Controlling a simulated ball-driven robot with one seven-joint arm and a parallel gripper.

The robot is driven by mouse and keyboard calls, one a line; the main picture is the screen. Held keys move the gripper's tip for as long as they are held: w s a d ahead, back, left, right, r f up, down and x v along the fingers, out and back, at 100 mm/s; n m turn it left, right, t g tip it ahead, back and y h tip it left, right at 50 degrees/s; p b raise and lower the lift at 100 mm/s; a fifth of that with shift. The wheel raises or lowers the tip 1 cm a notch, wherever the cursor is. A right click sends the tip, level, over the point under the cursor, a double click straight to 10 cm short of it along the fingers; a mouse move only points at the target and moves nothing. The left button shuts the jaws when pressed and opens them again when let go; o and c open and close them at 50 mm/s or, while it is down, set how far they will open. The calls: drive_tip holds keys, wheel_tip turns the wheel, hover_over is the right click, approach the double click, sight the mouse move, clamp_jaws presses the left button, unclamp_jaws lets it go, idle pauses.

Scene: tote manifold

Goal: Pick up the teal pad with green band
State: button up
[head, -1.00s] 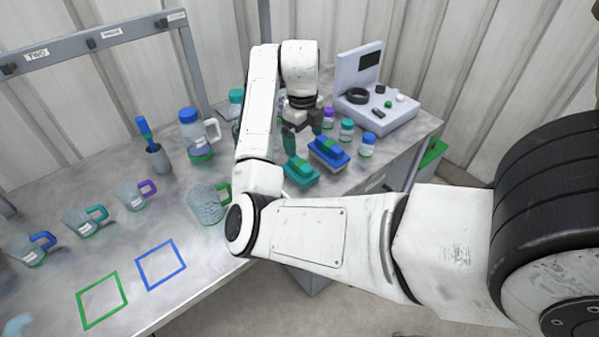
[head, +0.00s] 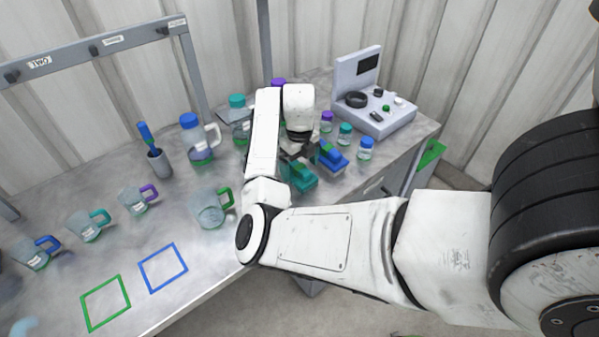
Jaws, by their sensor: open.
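The teal pad with green band (head: 303,183) lies on the grey bench near its front edge, just left of a blue pad (head: 333,160). My arm and gripper cover its far part, so its band is hard to make out. My gripper (head: 302,158) is open and points down over the far side of the teal pad. Its fingertips are close to the pad. I cannot tell whether they touch it or stand around it.
Small capped jars (head: 345,134) stand right of my gripper, with a grey device (head: 375,110) behind. A green-handled jug (head: 211,209) and a blue-capped bottle (head: 197,140) stand left. Free bench lies around the green square outline (head: 106,303).

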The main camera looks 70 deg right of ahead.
drive_tip(key=shift+f, duration=0.7)
drive_tip(key=shift+c, duration=0.4)
drive_tip(key=c, duration=1.1)
drive_tip(key=shift+c, duration=0.2)
drive_tip(key=shift+r, duration=0.15)
